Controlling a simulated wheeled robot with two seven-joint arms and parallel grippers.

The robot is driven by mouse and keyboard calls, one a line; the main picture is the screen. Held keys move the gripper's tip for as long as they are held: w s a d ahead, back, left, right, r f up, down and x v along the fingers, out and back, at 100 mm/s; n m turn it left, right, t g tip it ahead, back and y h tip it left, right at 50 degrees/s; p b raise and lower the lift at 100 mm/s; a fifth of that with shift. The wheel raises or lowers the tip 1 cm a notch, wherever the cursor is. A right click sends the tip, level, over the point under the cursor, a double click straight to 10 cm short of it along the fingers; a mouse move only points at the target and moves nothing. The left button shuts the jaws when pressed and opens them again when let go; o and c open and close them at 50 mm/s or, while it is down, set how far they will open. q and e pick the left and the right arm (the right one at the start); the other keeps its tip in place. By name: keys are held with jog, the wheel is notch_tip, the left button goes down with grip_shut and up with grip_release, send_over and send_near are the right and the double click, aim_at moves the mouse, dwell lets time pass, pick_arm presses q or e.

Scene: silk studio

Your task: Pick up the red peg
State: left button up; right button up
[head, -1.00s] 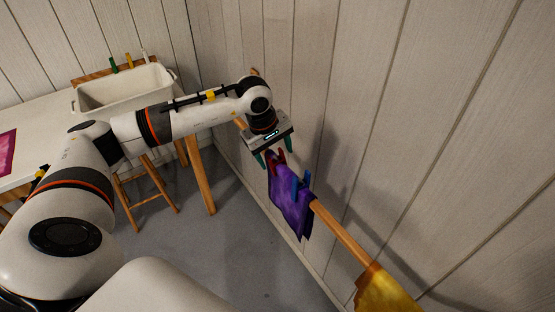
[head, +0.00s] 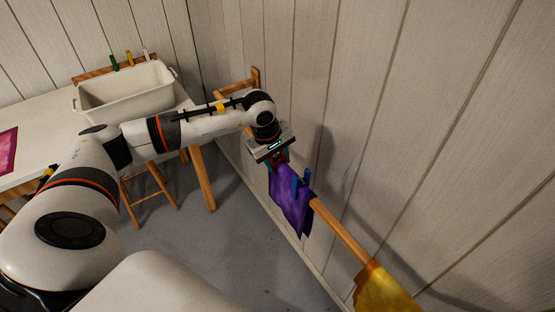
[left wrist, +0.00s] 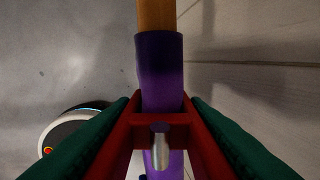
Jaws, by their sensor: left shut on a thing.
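The red peg (left wrist: 161,119) is a clothes peg clipped over the purple silk cloth (head: 291,208) on a wooden rail (head: 338,232). My left gripper (head: 279,160) comes down on it from above. In the left wrist view, its two green fingers (left wrist: 160,125) close on the red peg's two legs from both sides. The peg's metal spring shows in the middle, with the purple cloth and the rail beneath it. In the head view the peg is mostly hidden between the fingers. My right gripper is not in view.
A blue peg (head: 302,183) sits on the same cloth just right of my left gripper. A yellow cloth (head: 388,291) hangs farther along the rail. The plank wall (head: 400,120) stands close behind. A white tub (head: 125,95) stands on the table at left.

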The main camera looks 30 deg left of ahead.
aim_at(273, 161)
pick_arm(q)
jog(key=shift+s+r+p, duration=0.15)
jog(key=shift+r+p, duration=0.25)
jog(key=shift+r, duration=0.25)
jog(key=p+v, duration=0.3)
jog(key=v, duration=0.2)
jog(key=shift+s+d+r, duration=0.1)
jog(key=shift+r, duration=0.2)
jog(key=s+a+b, duration=0.4)
jog(key=s+a, duration=0.1)
jog(key=s, duration=0.8)
jog(key=shift+b, duration=0.4)
jog(key=shift+a, duration=0.1)
